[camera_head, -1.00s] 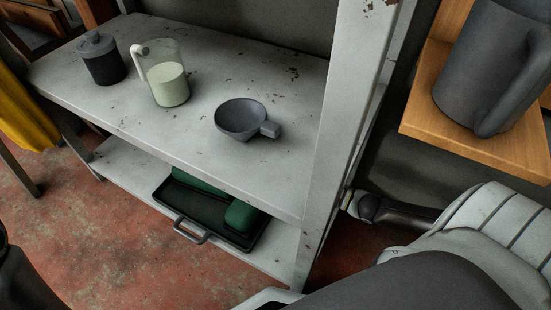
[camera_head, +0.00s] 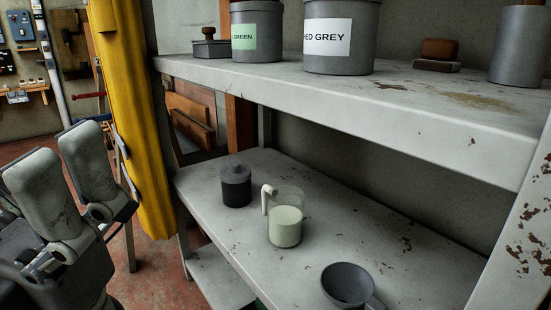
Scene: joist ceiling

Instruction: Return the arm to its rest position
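My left gripper (camera_head: 60,170) is at the left edge of the head view, its two pale, thick fingers pointing up with a gap between them. It is open and empty, and stands in front of and to the left of the shelf, apart from it. My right gripper and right arm are out of view. On the middle shelf (camera_head: 225,225) stand a dark lidded jar (camera_head: 236,187), a clear jug (camera_head: 286,226) with pale green contents and a white handle, and a dark grey scoop (camera_head: 346,284), partly cut off by the bottom edge.
The upper shelf (camera_head: 400,95) holds a grey tub labelled GREEN (camera_head: 257,32), another labelled ED GREY (camera_head: 340,38), a brown-topped block (camera_head: 438,54) and a grey cylinder (camera_head: 518,45). A yellow curtain (camera_head: 135,120) hangs between my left gripper and the shelf. Red floor (camera_head: 150,255) shows below.

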